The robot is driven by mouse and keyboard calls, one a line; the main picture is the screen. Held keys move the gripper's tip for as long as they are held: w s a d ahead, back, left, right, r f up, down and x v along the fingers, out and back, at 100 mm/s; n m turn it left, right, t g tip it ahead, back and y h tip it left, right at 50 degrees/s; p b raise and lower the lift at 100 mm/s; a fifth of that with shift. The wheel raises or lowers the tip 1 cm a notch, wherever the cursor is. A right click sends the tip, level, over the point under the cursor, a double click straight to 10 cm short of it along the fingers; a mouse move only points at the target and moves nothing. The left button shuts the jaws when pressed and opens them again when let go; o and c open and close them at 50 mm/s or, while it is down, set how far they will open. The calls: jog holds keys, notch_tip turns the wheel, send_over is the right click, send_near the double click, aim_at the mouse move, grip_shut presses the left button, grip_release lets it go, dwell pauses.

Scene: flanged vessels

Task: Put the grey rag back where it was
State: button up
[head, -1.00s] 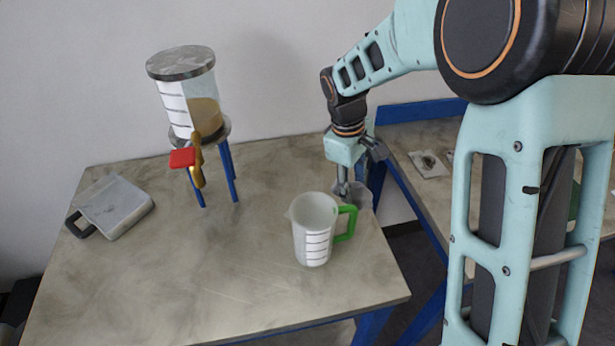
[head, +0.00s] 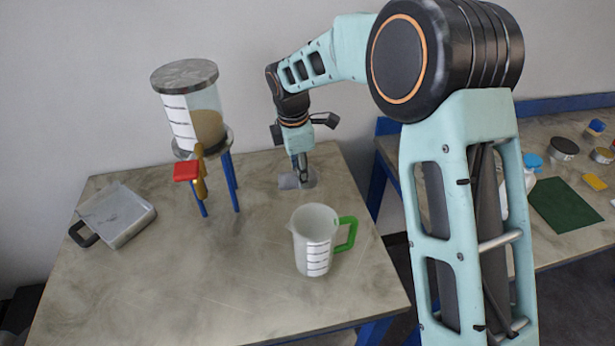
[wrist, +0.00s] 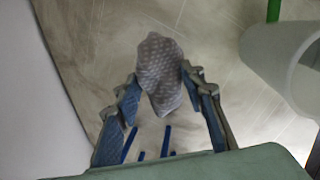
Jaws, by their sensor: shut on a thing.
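The grey rag (head: 289,182) is a small limp cloth at the tips of my gripper (head: 302,178), over the back right part of the near table (head: 210,270). In the wrist view the rag (wrist: 160,75) shows a dotted pattern and sits bunched between the two fingertips of my gripper (wrist: 162,85). My gripper is shut on it and points down. I cannot tell whether the rag's lower edge touches the table.
A measuring jug (head: 313,242) with a green handle stands in front of my gripper. A lidded vessel (head: 190,105) on blue legs, with a red-handled valve (head: 187,171), stands left. A grey pan (head: 118,215) lies far left. A second table right holds a green mat (head: 566,203).

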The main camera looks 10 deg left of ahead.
jog(key=w+f+p, duration=0.1)
jog(key=w+f, duration=0.2)
jog(key=w, duration=0.1)
jog(key=w+f+p, duration=0.1)
jog(key=w+f, duration=0.3)
jog(key=shift+f, duration=0.1)
jog(key=shift+w+f, duration=0.15)
jog(key=shift+f, duration=1.45)
jog(key=shift+f, duration=0.2)
jog(key=o, duration=1)
jog(key=shift+o, duration=0.5)
jog(key=shift+r, duration=0.15)
notch_tip(320, 180, up, 12)
jog(key=s+b, duration=0.1)
jog(key=s, duration=0.1)
